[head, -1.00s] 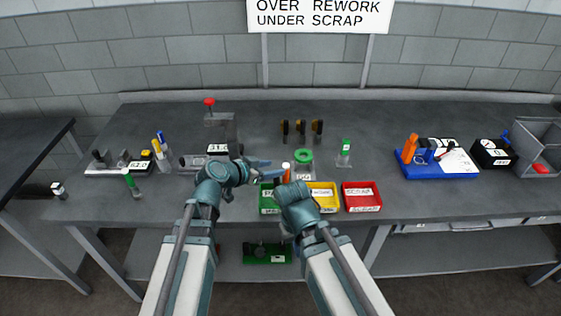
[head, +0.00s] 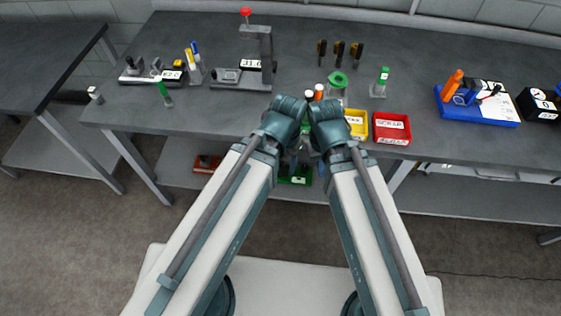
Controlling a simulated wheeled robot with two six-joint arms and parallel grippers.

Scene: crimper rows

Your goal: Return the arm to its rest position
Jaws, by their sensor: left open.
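My two arms reach forward side by side from the bottom of the head view. My left gripper (head: 294,150) is in front of the bench edge, mostly hidden behind its own wrist, and it is open. I see nothing held in it. My right wrist (head: 328,112) is just to the right of the left one, at about the same height in the picture. The jaws of the right gripper are hidden below its wrist and arm, so their state does not show.
The bench (head: 215,115) holds a yellow bin (head: 356,124), a red scrap bin (head: 392,128), a press stand (head: 266,55), a green-capped bottle (head: 382,80) and a blue tray (head: 478,112). A lower shelf (head: 440,200) runs beneath. The floor (head: 70,240) at left is clear.

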